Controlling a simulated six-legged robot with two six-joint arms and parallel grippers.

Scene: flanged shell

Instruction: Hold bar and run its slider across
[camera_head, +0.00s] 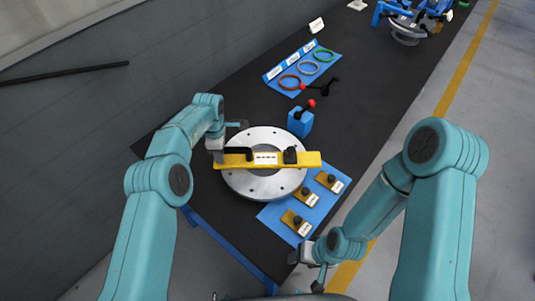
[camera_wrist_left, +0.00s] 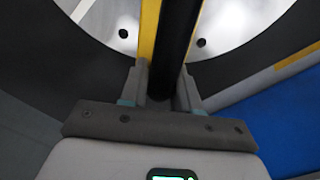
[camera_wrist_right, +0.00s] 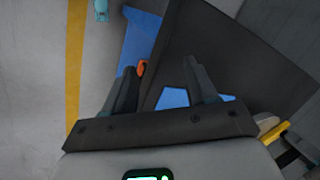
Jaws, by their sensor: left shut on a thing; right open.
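The yellow bar (camera_head: 308,160) lies across the round metal flange (camera_head: 262,185), with a white label at its middle. A black block, seemingly the slider (camera_head: 290,155), sits on the bar right of the label. A black handle (camera_head: 238,152) runs along the bar's left part. My left gripper (camera_head: 217,150) is at the bar's left end; in the left wrist view its fingers are shut on the black handle (camera_wrist_left: 178,40), with yellow bar beside it. My right gripper (camera_wrist_right: 160,78) is open and empty; in the head view it is low, near the table's front right edge, away from the bar.
A blue mat (camera_head: 278,222) with several small knobbed yellow plates lies right of the flange. A blue block with a red-knobbed lever (camera_head: 300,122) stands behind it. Farther back, coloured rings lie on another blue mat (camera_head: 325,68).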

